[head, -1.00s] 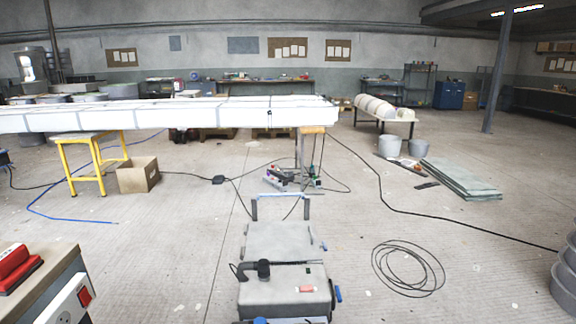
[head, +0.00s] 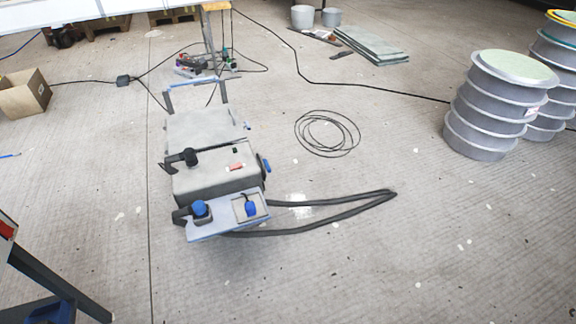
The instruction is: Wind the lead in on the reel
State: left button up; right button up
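A black lead (head: 345,85) runs over the floor from under the long white mould's stand towards the right. Another black lead (head: 75,82) runs through a small black box (head: 124,81). A loose black coil (head: 328,133) lies flat on the floor, right of the grey machine. I cannot clearly make out a reel. A cluster of small coloured parts (head: 205,63) sits on the floor by the stand, too small to tell. Neither of my grippers is in view.
A grey machine (head: 215,130) with a blue handle stands ahead; a dark hose (head: 340,204) loops out on its right. Stacked grey drums (head: 480,118) stand at the right, a cardboard box (head: 25,95) at the left. A dark bench frame (head: 60,280) is lower left.

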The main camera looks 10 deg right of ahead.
aim_at(263, 167)
jog(key=z, duration=2.4)
jog(key=i, duration=1.75)
jog(key=u, duration=3.3)
